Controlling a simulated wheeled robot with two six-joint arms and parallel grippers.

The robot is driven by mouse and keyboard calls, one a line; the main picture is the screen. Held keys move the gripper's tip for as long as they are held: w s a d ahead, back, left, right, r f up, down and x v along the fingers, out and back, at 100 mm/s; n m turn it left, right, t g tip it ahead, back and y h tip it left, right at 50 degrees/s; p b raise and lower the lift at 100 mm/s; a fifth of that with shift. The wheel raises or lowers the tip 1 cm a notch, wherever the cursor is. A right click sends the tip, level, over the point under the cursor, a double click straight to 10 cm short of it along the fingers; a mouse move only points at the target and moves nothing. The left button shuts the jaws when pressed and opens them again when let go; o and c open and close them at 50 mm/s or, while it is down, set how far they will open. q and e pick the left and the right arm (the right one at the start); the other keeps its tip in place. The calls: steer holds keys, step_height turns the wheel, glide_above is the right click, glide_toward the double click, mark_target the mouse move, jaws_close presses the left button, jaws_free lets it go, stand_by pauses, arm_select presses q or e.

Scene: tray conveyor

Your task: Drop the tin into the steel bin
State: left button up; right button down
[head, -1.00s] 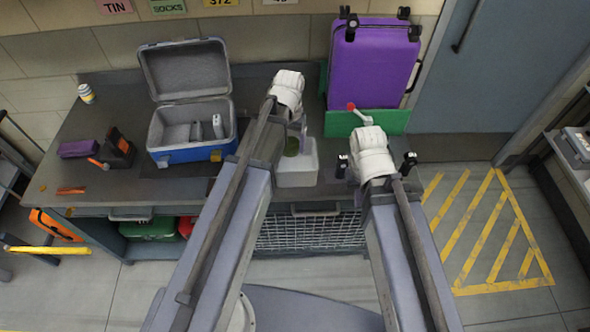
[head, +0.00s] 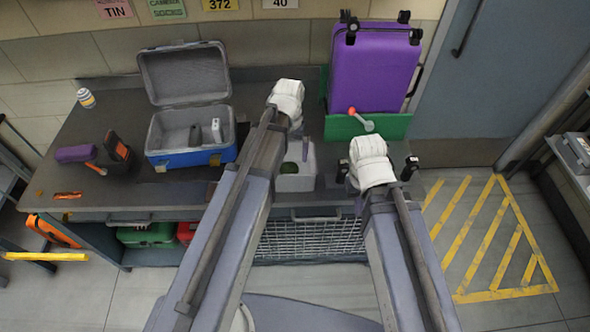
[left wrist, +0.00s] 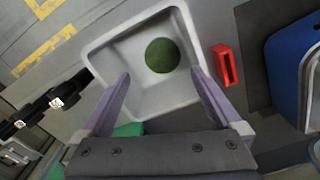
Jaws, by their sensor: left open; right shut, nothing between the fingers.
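A green round tin (head: 289,169) lies inside the pale grey steel bin (head: 310,180), which stands near the front edge of the bench. In the left wrist view the tin (left wrist: 162,55) rests on the floor of the bin (left wrist: 110,52), apart from its walls. My left gripper (head: 303,150) is over the bin. Its lilac fingers are spread and empty, with the tin below and between them in the left wrist view. My right gripper (head: 375,168) is to the right of the bin, shut; its fingertips are mostly hidden.
An open blue cooler (head: 190,157) stands left of the bin. A purple suitcase (head: 372,70) and a green panel (head: 385,127) are behind my right arm. A striped can (head: 86,98) and a purple case (head: 76,154) are at left. A red item (left wrist: 227,65) lies beside the bin.

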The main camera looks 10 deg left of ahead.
arm_select(q)
step_height(320, 180, up, 8)
steer(key=p, duration=0.7)
steer(key=shift+p, duration=0.35)
steer(key=shift+f, duration=0.15)
steer(key=s+d+m+y, duration=0.1)
steer(key=s+d+m, duration=0.1)
steer(key=s+d, duration=0.8)
steer(key=s, duration=0.4)
steer(key=shift+s+d+f+m+b, duration=0.15)
steer(key=shift+d+m+b, duration=0.15)
steer(key=shift+m, duration=0.1)
